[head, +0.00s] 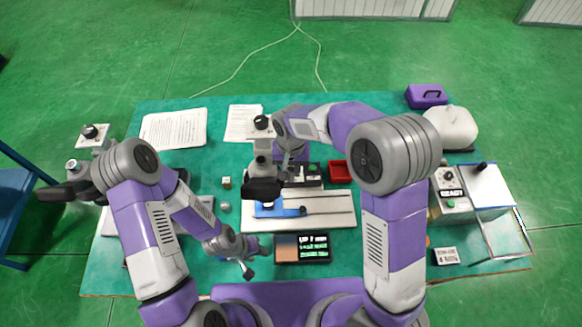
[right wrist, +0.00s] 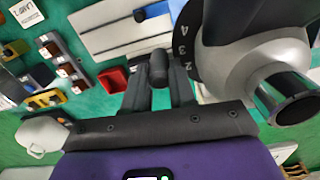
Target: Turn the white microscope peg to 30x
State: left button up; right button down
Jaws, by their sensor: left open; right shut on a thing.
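The white microscope (head: 262,152) stands near the middle of the table; its white body (right wrist: 262,58) fills the upper right of the right wrist view. Beside it there is a dark dial (right wrist: 187,50) with the figures 4, 3 and 2. My right gripper (right wrist: 159,78) is shut on a dark grey peg (right wrist: 158,66) next to this dial. The peg's pointing mark cannot be made out. In the head view my right forearm partly hides the spot. My left gripper (head: 248,269) is open and empty, low over the table's front, left of the dark screen.
A dark screen (head: 301,249) lies at the front. A pale plate (head: 335,208) with a blue part (head: 282,207) lies below the microscope. A red tray (head: 338,170) is to its right. A READY box (head: 452,200) stands at the right, papers (head: 175,128) back left.

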aim_at(291, 169)
jog(key=c, duration=1.2)
grip_release()
notch_tip(291, 169, up, 8)
jog(key=shift+f, duration=0.15)
jog(key=shift+c, duration=0.5)
